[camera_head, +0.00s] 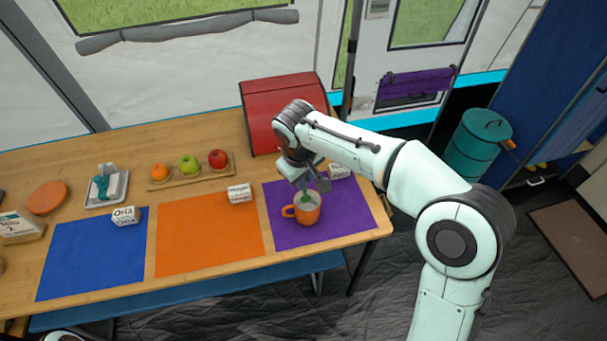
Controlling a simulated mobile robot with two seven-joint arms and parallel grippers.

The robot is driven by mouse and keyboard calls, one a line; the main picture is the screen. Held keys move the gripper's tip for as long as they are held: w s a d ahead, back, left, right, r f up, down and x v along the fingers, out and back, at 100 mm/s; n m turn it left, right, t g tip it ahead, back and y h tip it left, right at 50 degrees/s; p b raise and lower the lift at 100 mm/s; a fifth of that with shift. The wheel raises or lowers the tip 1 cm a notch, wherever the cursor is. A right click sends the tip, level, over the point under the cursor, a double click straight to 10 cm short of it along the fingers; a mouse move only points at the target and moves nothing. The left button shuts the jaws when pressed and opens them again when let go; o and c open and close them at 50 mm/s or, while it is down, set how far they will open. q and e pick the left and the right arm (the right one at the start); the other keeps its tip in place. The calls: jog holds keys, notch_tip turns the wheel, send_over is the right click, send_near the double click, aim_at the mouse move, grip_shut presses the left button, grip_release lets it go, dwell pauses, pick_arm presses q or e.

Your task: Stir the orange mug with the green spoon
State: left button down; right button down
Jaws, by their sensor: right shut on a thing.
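The orange mug (303,215) stands upright on the purple mat (345,222) at the right end of the table. My right gripper (309,184) is just above the mug, pointing down, and shut on the green spoon (305,196). Only a short stretch of the spoon shows between the fingers and the mug; its lower end is inside the mug, hidden by the wall. The mug's handle points left. My left gripper is not in view.
A white carton (339,171) stands behind the mug, and a red box (262,105) farther back. An orange mat (208,240) and a blue mat (90,260) lie to the left. Fruit sits on a wooden tray (168,186). The table's right edge is close to the mug.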

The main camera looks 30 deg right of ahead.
aim_at(305, 197)
notch_tip(305, 197, down, 2)
jog(key=shift+w+d+f+b, duration=0.15)
jog(key=shift+f+b, duration=0.05)
jog(key=shift+b, duration=0.35)
jog(key=shift+w+d+f+b, duration=0.1)
jog(key=shift+f+b, duration=0.35)
jog(key=shift+f, duration=0.35)
jog(key=shift+w+d+f+b, duration=0.15)
jog(key=shift+f+b, duration=0.25)
jog(key=shift+f, duration=0.4)
jog(key=shift+w+d+f+b, duration=0.1)
jog(key=shift+f+b, duration=0.35)
jog(key=shift+f, duration=0.35)
jog(key=shift+a, duration=0.1)
